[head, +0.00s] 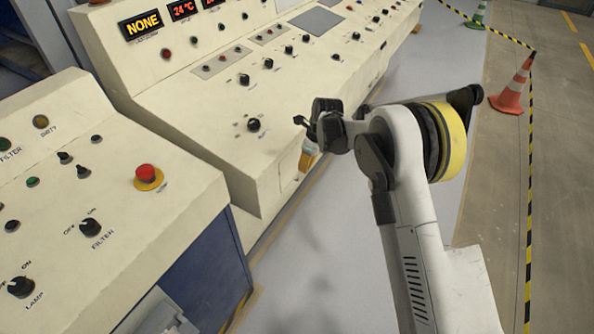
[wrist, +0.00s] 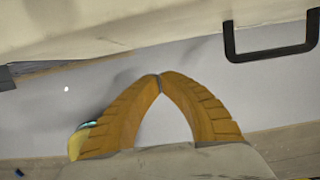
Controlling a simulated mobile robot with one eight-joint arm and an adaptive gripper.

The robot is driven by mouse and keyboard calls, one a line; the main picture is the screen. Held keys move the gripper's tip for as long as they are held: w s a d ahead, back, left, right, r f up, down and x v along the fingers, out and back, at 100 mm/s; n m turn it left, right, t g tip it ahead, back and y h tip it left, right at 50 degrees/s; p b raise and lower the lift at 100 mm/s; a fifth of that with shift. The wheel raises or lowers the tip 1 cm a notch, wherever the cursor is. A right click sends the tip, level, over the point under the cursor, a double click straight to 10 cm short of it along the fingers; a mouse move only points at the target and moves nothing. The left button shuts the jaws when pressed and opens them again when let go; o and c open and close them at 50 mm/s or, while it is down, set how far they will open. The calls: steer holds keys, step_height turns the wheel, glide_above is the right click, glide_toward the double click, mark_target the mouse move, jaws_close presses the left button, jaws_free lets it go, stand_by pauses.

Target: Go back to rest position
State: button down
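My gripper (head: 304,168) hangs beside the front of the cream control console (head: 205,130) in the head view, partly hidden behind my wrist. In the wrist view its two ribbed orange fingers (wrist: 160,77) meet at the tips, with only grey floor showing between them. It is shut and holds nothing. My arm reaches up from the lower right and bends at the elbow.
A nearer console (head: 120,225) with a red emergency button (head: 148,173) stands at left. A black handle (wrist: 271,52) is on the cream surface in the wrist view. Orange (head: 512,88) and green (head: 478,16) cones stand by striped tape. Grey floor (head: 330,255) below my gripper is clear.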

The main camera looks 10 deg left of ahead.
steer(key=p+v, duration=0.1)
steer(key=v, duration=0.4)
steer(key=shift+d+r, duration=0.1)
steer(key=s+d+r+n+t, duration=0.2)
steer(key=s+d+r+n, duration=0.5)
steer(key=r, duration=0.5)
steer(key=s+d+r+n+t, duration=0.1)
steer(key=s+d+r+n, duration=0.2)
steer(key=s+d+r, duration=0.55)
steer(key=s+d+r+n+t+h, duration=0.1)
steer(key=s+d+n, duration=0.5)
steer(key=s, duration=0.3)
steer(key=s+d+r+n+t+h, duration=0.1)
steer(key=s+d+n+t, duration=0.1)
steer(key=s+d+n, duration=0.4)
steer(key=s+d, duration=0.1)
steer(key=s, duration=0.3)
steer(key=shift+s+h, duration=0.25)
steer(key=shift+h, duration=0.05)
steer(key=shift+r, duration=0.1)
